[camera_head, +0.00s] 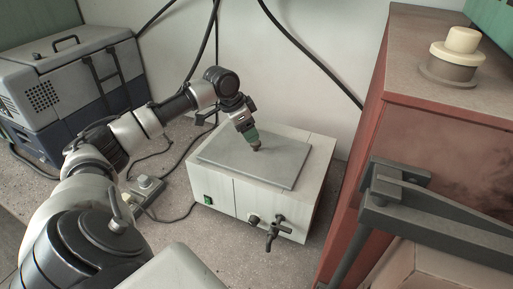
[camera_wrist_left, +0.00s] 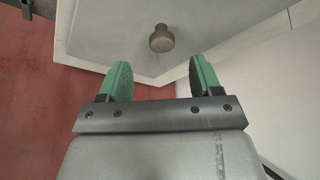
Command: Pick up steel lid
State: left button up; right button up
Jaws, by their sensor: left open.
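The steel lid (camera_head: 278,170) is a flat grey plate lying on top of a white box-shaped bath (camera_head: 220,193). A small round brownish knob (camera_head: 257,149) stands on the lid. My left gripper (camera_head: 250,135) is over the lid, close to the knob, and partly hides it. In the left wrist view the green fingers of my left gripper (camera_wrist_left: 161,78) are apart with nothing between them. The knob (camera_wrist_left: 161,39) shows ahead of the gap between them, on the pale lid (camera_wrist_left: 110,35). My right gripper is not in view.
A red cabinet (camera_head: 345,215) stands close on the right, with a dark clamp-like bar (camera_head: 440,218) in front. A grey-blue case (camera_head: 70,85) is at the back left. A tap (camera_head: 274,228) juts from the bath's front. Cables (camera_head: 175,150) lie on the bench.

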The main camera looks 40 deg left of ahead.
aim_at(256, 148)
pick_arm(q)
jog(key=shift+p+x, duration=0.55)
jog(key=shift+x, duration=2.6)
jog(key=shift+a, duration=0.2)
jog(key=c, duration=1.2)
jog(key=shift+o, duration=0.2)
